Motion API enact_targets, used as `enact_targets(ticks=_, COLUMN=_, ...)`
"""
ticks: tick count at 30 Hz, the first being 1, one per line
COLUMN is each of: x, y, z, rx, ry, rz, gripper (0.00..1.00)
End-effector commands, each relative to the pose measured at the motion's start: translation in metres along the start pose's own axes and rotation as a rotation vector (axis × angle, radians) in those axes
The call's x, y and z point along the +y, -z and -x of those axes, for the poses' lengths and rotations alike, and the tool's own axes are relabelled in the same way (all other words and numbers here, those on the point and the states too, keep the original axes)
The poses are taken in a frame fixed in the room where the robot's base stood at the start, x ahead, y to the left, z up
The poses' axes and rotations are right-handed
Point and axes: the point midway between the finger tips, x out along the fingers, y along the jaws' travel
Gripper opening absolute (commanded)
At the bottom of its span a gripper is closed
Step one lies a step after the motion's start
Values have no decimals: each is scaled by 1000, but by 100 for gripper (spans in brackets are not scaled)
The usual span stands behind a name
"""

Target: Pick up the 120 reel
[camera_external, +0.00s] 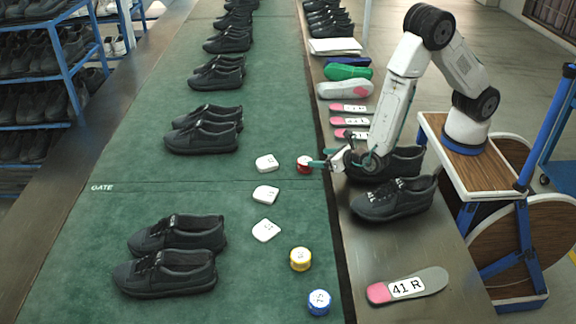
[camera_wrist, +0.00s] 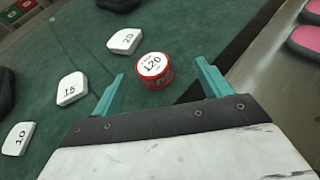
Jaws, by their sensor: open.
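The 120 reel is a small red reel with a white top. It shows in the wrist view (camera_wrist: 154,70) with "120" printed on its label, and in the external view (camera_external: 304,164) near the right edge of the green belt. My gripper (camera_external: 318,164) is open beside the reel, reaching in from the right. In the wrist view my gripper (camera_wrist: 163,82) has its two teal fingers spread, with the reel between and slightly beyond their tips.
White numbered pieces (camera_external: 266,163) lie left of the reel. A yellow reel (camera_external: 300,259) and a blue reel (camera_external: 319,301) stand nearer the front. Black shoes (camera_external: 203,137) line the belt (camera_external: 120,200). A shoe (camera_external: 395,199) and an insole marked 41 R (camera_external: 408,286) lie on the right-hand ledge.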

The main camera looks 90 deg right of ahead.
Motion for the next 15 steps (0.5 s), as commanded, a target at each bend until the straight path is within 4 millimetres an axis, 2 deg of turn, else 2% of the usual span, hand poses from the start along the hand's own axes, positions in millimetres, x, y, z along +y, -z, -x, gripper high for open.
enact_targets(ticks=3, x=8, y=15, z=-3, rx=8, ry=-35, rz=44, gripper=77)
enact_targets(ticks=15, x=11, y=18, z=-40, rx=8, ry=-38, rz=47, gripper=77)
